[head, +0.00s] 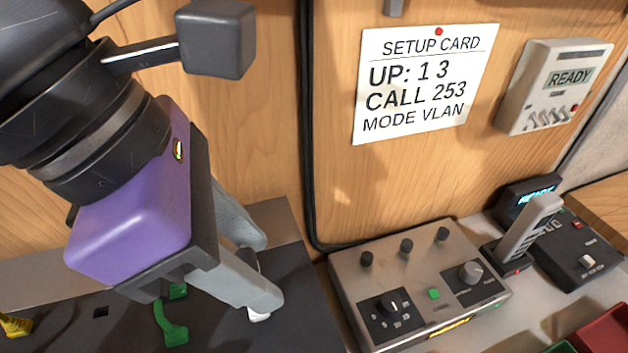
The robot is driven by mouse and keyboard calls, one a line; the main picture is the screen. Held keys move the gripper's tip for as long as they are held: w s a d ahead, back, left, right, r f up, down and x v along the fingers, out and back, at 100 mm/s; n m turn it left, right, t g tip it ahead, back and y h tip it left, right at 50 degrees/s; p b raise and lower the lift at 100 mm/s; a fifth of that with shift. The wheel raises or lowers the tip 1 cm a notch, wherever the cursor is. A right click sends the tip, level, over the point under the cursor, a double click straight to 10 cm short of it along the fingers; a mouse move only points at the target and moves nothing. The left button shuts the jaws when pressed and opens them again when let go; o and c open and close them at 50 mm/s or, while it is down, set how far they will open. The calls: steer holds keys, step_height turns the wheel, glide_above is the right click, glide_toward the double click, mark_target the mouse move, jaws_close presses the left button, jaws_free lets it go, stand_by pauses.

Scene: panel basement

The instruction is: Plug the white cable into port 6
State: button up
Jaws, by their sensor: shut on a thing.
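My gripper (258,272) points down over a dark panel (292,300) at the lower left. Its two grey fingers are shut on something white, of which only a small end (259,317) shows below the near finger. It looks like the plug of the white cable; the rest is hidden by the fingers. I cannot tell whether its tip touches the panel. No port number is readable, and port 6 cannot be made out.
A green cable (168,325) and a yellow plug (16,325) are at the panel's left. A grey knob box (365,285) stands to the right, with a handset (531,226) beyond it. A setup card (425,85) and a READY wall unit (553,85) hang on the wooden wall.

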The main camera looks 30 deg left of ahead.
steer(key=shift+f, duration=0.1)
stand_by(0.3)
stand_by(0.3)
steer(key=o, duration=1.4)
steer(key=o, duration=0.4)
steer(key=shift+r+p, duration=1.5)
steer(key=shift+r, duration=2.35)
steer(key=shift+r, duration=0.15)
